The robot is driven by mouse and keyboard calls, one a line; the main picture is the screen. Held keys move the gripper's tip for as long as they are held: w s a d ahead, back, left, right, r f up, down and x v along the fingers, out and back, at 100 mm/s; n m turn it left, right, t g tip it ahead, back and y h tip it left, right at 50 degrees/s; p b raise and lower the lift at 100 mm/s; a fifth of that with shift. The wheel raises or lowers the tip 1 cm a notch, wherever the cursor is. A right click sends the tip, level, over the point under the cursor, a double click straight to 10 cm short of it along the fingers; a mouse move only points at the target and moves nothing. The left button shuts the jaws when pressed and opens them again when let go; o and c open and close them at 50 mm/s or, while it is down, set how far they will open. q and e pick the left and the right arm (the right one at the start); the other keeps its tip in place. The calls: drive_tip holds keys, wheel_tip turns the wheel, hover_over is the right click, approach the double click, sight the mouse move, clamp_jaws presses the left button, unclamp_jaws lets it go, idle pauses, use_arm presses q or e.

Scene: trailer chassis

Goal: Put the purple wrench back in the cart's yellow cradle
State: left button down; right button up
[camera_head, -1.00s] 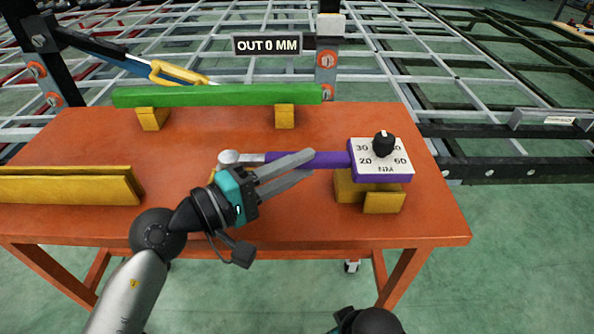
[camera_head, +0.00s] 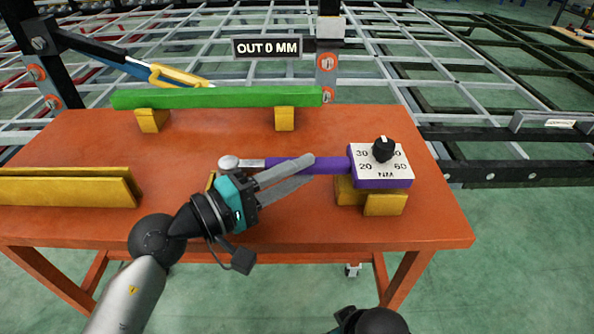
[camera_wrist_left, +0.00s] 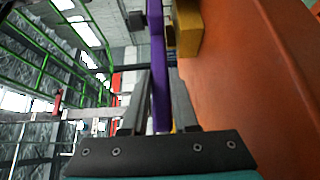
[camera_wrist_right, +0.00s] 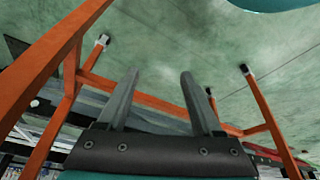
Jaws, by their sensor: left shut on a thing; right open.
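The purple wrench (camera_head: 325,166) lies level across the front of the orange cart (camera_head: 230,131), with its white dial box and black knob at the right and a silver end at the left. My left gripper (camera_head: 310,169) is shut on its handle; the handle also shows between the fingers in the left wrist view (camera_wrist_left: 159,85). The dial box is over the yellow cradle (camera_head: 384,205), touching or very close to it; I cannot tell which. A bit of yellow below the silver end is mostly hidden by my gripper. My right gripper (camera_wrist_right: 155,88) is open and empty, below the cart top.
A green bar (camera_head: 215,97) rests on two yellow blocks at the cart's back. A yellow rail (camera_head: 65,188) lies at the left. A sign (camera_head: 267,46) reads "OUT 0 MM". The grey trailer frame stands behind. Cart legs (camera_wrist_right: 60,90) surround my right gripper's view.

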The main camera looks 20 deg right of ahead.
use_arm(q)
drive_tip(key=shift+f+b, duration=0.1)
drive_tip(key=shift+b, duration=0.25)
drive_tip(key=c, duration=1.1)
unclamp_jaws()
drive_tip(key=shift+f, duration=0.15)
drive_tip(key=o, duration=0.4)
use_arm(e)
drive_tip(key=shift+d+r, duration=0.1)
drive_tip(key=shift+r, duration=0.65)
drive_tip(key=shift+s, duration=0.1)
use_arm(q)
drive_tip(key=shift+r+p, duration=0.85)
drive_tip(key=shift+p, duration=0.15)
drive_tip(key=v, duration=0.3)
drive_tip(key=b+v, duration=0.1)
drive_tip(key=v, duration=0.7)
drive_tip(key=shift+s+a+f, duration=0.1)
drive_tip(key=shift+a+f, duration=0.1)
drive_tip(key=shift+f, duration=0.1)
drive_tip(key=shift+a, duration=0.3)
use_arm(e)
drive_tip(key=shift+w+f, duration=0.2)
drive_tip(key=shift+f, duration=0.15)
